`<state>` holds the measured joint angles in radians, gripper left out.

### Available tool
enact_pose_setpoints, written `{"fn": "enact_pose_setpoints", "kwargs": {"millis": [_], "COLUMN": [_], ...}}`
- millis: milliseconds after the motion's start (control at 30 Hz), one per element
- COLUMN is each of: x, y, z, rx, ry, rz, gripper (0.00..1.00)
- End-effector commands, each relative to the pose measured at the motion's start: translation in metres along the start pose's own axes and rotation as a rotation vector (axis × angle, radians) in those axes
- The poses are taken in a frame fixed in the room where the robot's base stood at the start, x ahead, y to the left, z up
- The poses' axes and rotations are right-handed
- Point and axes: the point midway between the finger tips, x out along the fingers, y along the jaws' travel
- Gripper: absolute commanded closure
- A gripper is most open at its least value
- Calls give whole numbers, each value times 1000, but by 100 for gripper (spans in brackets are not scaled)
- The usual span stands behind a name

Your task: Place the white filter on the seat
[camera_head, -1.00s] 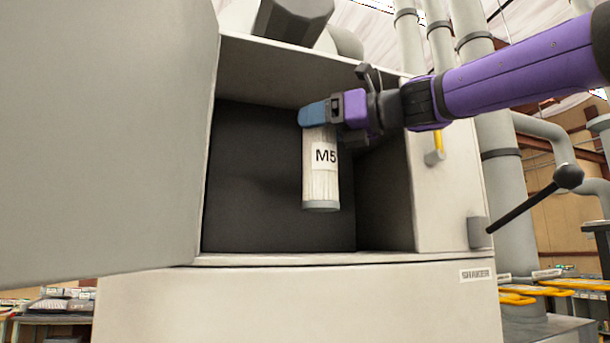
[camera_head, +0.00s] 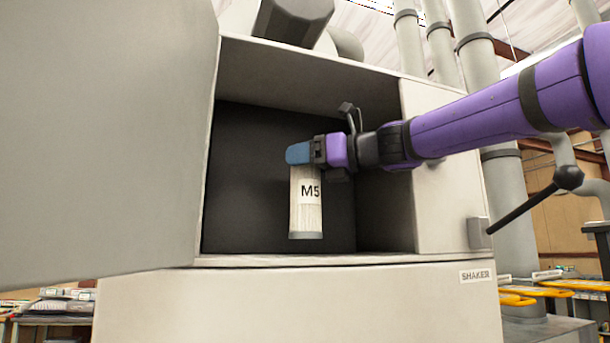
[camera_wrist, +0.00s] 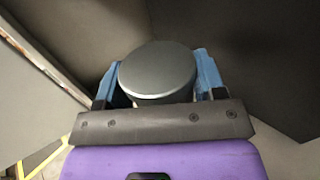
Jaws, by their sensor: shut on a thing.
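The white filter (camera_head: 306,212) is a pleated upright cylinder with a label reading "M5" and grey end caps. My gripper (camera_head: 300,154) is shut on its top and holds it at the opening of the cabinet compartment. In the head view its bottom cap is a little above the compartment's lower edge. In the wrist view the round grey top cap (camera_wrist: 157,72) sits between the two blue fingers of my gripper (camera_wrist: 157,80). I cannot make out a seat in either view; the compartment floor is mostly hidden.
The pale cabinet (camera_head: 300,300) marked "SHAKER" has a dark compartment (camera_head: 245,180). Its large door (camera_head: 100,150) stands open at the left. The right front panel (camera_head: 445,205) and a black lever (camera_head: 525,207) lie near my arm. There is free room left of the filter inside.

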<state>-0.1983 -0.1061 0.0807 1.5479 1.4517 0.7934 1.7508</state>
Motion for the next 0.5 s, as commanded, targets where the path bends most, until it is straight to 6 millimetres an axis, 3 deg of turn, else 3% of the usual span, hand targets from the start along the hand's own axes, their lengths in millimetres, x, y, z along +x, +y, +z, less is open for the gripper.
{"fn": "enact_pose_setpoints", "kwargs": {"millis": [200, 500], "x": [2, 3], "y": [-2, -3], "z": [-26, -27], "rx": [2, 0], "ry": [1, -1], "rz": [-1, 0], "gripper": [85, 85]}}
